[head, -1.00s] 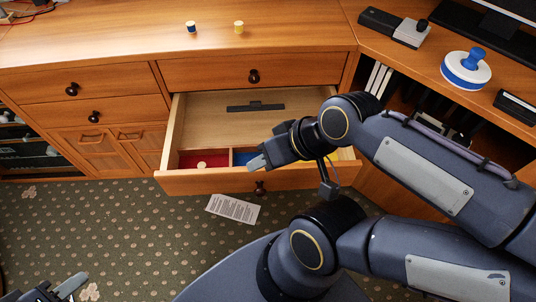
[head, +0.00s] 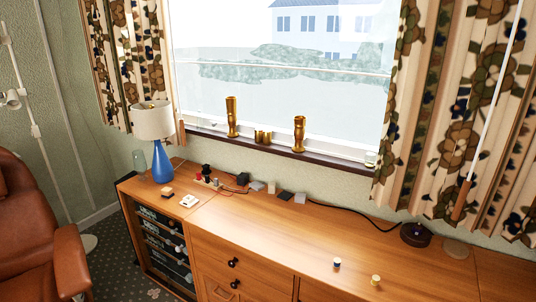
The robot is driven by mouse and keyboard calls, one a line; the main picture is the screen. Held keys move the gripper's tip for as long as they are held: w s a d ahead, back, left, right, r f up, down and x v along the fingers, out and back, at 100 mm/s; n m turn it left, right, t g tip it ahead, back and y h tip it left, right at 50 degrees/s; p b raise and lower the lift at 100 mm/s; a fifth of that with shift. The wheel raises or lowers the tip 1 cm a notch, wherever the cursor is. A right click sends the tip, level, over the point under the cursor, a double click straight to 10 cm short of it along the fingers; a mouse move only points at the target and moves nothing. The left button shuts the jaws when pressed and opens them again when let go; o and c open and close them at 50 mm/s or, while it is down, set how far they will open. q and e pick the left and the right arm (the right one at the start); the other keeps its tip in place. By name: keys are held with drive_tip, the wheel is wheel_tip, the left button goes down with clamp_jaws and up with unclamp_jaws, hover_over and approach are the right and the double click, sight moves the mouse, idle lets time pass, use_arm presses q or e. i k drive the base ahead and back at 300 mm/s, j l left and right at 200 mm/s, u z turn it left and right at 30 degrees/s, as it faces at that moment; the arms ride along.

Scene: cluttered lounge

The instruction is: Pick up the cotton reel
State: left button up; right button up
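Two small reel-like things stand upright near the front edge of the wooden sideboard (head: 310,236), low in the head view. One is a cotton reel (head: 337,263) with a dark blue band and pale ends. The other is a yellow reel (head: 376,280), a little to its right and nearer the front. I cannot tell which one the task names. Neither of my grippers shows in this view.
A blue lamp (head: 162,160) stands at the sideboard's left end, with several small objects and cables right of it. A dark round device (head: 415,234) sits at the back right. A brown armchair (head: 38,235) is at left. The sideboard top around the reels is clear.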

sight(337, 260)
drive_tip(key=i+j+z, duration=0.3)
drive_tip(key=i, duration=0.25)
drive_tip(key=i+j+z, duration=0.3)
drive_tip(key=i+j, duration=0.15)
drive_tip(key=j, duration=0.2)
drive_tip(key=i+j+z, duration=0.3)
drive_tip(key=j, duration=0.35)
drive_tip(key=i+l, duration=0.05)
drive_tip(key=i, duration=0.05)
